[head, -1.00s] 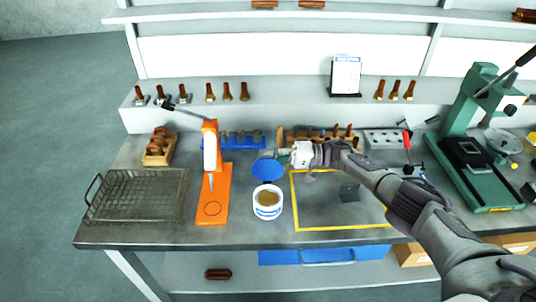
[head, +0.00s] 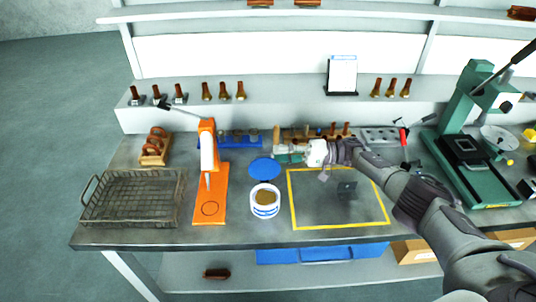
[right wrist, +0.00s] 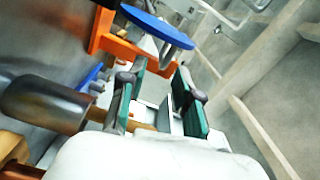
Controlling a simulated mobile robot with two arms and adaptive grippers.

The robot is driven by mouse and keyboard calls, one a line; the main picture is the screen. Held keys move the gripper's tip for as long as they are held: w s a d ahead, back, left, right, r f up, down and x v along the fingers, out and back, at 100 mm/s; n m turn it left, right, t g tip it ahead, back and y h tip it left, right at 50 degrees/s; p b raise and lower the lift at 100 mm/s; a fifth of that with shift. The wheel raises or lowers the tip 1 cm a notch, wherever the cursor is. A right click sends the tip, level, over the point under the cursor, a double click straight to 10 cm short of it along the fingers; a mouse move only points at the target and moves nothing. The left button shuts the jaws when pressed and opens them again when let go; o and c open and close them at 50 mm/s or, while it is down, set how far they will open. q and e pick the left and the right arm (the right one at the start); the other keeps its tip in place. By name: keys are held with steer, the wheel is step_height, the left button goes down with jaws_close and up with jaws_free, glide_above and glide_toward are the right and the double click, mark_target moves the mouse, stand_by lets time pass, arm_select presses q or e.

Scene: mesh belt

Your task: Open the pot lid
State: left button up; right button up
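The white pot (head: 265,210) with blue bands stands on the bench and holds a brown content. Its blue lid (head: 264,168) is swung up at the pot's far side, leaving the mouth uncovered. The lid also shows beyond my fingers in the right wrist view (right wrist: 158,25). My right gripper (head: 282,155) is just right of and behind the lid, apart from it. In the right wrist view its green-padded fingers (right wrist: 160,78) are spread with nothing between them. My left gripper is not in view.
An orange press (head: 210,200) stands left of the pot, with a wire basket (head: 130,200) farther left. A yellow-framed area (head: 335,226) lies to the right. A wooden rack with brown-handled tools (head: 310,133) is behind my gripper. A green press (head: 480,185) stands far right.

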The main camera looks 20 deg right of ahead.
steer(key=v, duration=0.7)
steer(key=shift+d, duration=0.1)
steer(key=shift+r, duration=0.1)
